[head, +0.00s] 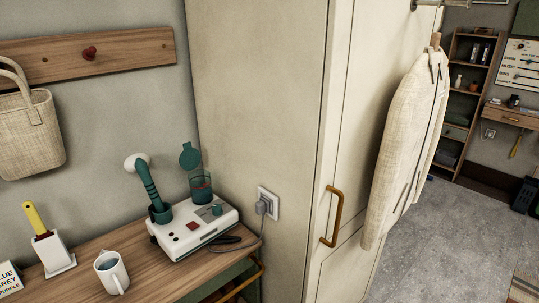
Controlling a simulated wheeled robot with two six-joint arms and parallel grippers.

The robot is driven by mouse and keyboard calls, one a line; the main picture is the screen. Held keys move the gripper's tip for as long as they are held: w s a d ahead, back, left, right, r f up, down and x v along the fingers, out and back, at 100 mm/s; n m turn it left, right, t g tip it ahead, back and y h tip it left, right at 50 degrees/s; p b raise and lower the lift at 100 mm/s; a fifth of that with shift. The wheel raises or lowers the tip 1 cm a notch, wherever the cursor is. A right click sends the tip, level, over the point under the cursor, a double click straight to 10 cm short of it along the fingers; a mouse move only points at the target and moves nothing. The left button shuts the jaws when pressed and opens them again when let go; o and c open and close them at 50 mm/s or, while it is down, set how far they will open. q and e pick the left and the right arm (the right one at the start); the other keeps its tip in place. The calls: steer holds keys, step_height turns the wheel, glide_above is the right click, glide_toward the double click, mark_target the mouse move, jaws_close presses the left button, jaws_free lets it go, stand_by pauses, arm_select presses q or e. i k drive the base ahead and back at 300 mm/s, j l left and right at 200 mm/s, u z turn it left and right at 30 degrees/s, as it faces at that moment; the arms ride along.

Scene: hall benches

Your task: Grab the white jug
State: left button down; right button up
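The white jug (110,275) stands upright on the wooden bench (84,265) at the lower left of the head view. Its handle points toward the lower right, and its open top shows a grey-blue inside. I cannot tell whether it holds anything. Neither of my grippers shows in the head view.
Right of the jug stands a white device (196,236) with green parts, its cord running to a wall socket (267,204). A yellow-handled brush (36,220) in a white holder (54,254) stands behind left. A lettered block (9,279) is at left. A tall cabinet (262,100) rises right.

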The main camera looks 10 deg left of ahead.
mark_target(109, 267)
steer(key=u, duration=1.4)
